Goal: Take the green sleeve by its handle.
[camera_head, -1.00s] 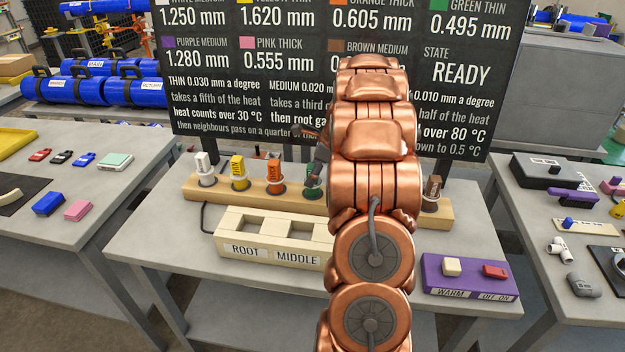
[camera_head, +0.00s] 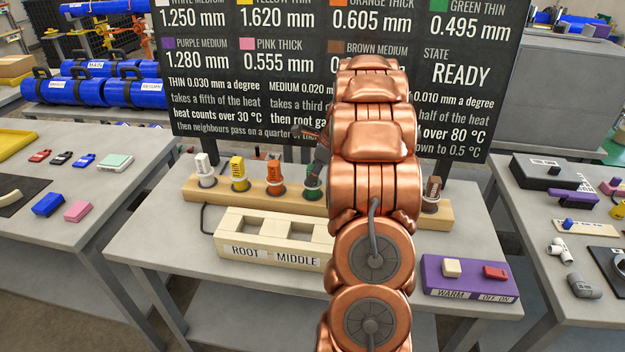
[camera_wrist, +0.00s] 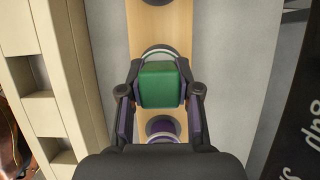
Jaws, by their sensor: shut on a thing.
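The green sleeve (camera_wrist: 162,84) stands in the wooden rack, and its green handle shows between my fingers in the wrist view. My gripper (camera_wrist: 160,100) has one finger on each side of the handle and is shut on it. The sleeve still sits at its place in the rack. In the head view only a slice of the green sleeve (camera_head: 313,183) shows beside my copper arm. My arm hides most of the gripper there.
The wooden rack (camera_head: 217,193) also holds white (camera_head: 204,169), yellow (camera_head: 239,173), orange (camera_head: 275,178) and brown (camera_head: 432,192) sleeves. A cream block labelled ROOT and MIDDLE (camera_head: 262,257) lies in front. A purple switch box (camera_head: 470,282) is at right. The black board (camera_head: 250,70) stands close behind.

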